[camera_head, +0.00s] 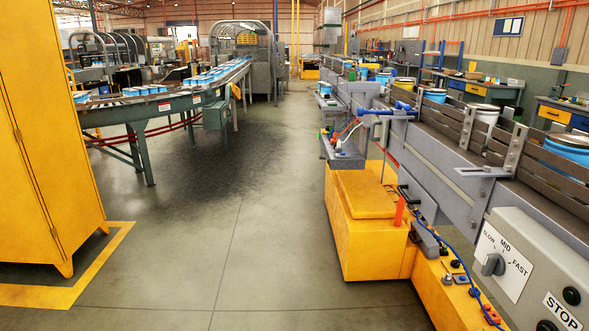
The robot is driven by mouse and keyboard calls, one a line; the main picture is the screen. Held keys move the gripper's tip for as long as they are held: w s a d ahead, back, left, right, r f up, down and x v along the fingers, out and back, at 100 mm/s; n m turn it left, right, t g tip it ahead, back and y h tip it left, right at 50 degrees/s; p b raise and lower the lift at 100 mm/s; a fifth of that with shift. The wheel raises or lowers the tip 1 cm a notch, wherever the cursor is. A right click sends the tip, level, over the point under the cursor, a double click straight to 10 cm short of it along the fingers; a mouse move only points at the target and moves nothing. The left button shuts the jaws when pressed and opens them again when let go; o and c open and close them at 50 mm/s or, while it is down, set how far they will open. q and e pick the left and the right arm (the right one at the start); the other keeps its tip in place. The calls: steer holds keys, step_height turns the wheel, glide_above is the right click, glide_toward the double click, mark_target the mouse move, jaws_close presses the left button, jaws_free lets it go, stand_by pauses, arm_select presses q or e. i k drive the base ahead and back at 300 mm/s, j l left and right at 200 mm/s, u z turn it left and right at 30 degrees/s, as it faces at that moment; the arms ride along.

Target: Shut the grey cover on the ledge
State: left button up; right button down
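A grey flap (418,203) stands tilted up above the yellow ledge (455,300) at the right, beside the conveyor's side. It looks like the grey cover, raised and open, but it is small and I cannot be sure. A dark grey box (428,241) sits just below it on the ledge. Neither of my grippers shows in the head view.
A red upright piece (399,210) and a blue cable (462,262) are close to the flap. A grey control box with a speed knob (493,264) stands at the right front. The grey conveyor (440,155) rises behind. The floor (250,240) at the left is clear.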

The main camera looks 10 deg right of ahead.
mark_target(429, 247)
steer(key=i+z, duration=0.45)
steer(key=i+j+z, duration=0.3)
steer(key=i+z, duration=0.2)
steer(key=i+j+z, duration=1.1)
steer(key=j+z, duration=0.3)
steer(key=j, duration=0.2)
